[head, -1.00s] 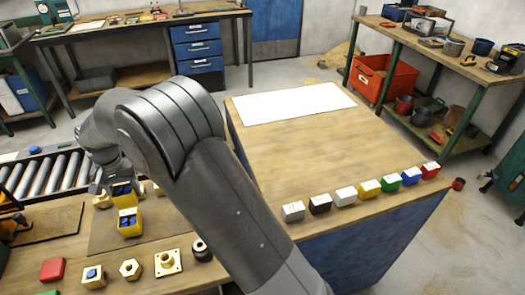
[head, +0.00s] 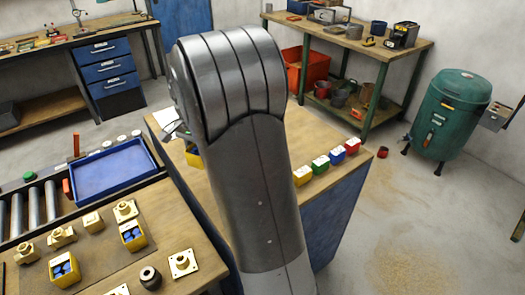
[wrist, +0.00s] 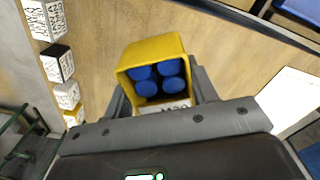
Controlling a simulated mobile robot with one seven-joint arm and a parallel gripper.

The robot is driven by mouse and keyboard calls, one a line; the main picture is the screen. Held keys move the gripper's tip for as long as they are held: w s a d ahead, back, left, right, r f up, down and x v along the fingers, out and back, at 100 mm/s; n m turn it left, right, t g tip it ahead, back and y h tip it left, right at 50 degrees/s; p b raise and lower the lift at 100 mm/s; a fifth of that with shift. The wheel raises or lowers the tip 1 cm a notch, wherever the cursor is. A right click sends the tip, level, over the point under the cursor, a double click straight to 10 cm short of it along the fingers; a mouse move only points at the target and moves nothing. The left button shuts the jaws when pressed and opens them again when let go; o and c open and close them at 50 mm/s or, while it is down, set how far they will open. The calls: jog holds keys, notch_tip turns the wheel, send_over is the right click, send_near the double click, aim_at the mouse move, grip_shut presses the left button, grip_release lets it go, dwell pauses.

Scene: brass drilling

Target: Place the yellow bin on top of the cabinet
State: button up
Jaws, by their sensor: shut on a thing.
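My gripper (wrist: 161,98) is shut on a yellow bin (wrist: 152,50) that holds several blue round-ended parts; in the wrist view it shows over a wooden top. In the head view a piece of this yellow bin (head: 193,158) shows at the left of my arm, which hides most of it and the gripper. The cabinet (head: 335,215) has blue sides and a wooden top (wrist: 95,50). I cannot tell whether the bin touches the top. Two similar yellow bins with blue parts stand on the workbench, one nearer (head: 65,270) and one farther (head: 133,236).
Small coloured blocks, including a green one (head: 320,165), line the cabinet's edge. A white sheet (wrist: 292,100) lies on its top. A blue tray (head: 112,170) and brass fittings (head: 184,263) lie at the left. Bare wooden top shows around the held bin.

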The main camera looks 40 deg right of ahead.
jog(key=s+d+r+m, duration=0.2)
jog(key=s+d+m, duration=0.4)
jog(key=s+d, duration=0.7)
jog(key=w+a+f, duration=0.2)
jog(key=w, duration=0.1)
jog(key=w+a+f, duration=0.1)
jog(key=w+f, duration=0.2)
jog(key=w+a+f, duration=0.2)
jog(key=w, duration=0.2)
jog(key=shift+a+f, duration=0.2)
jog(key=shift+a, duration=0.1)
jog(key=shift+f, duration=1.9)
jog(key=shift+f, duration=0.15)
jog(key=o, duration=1)
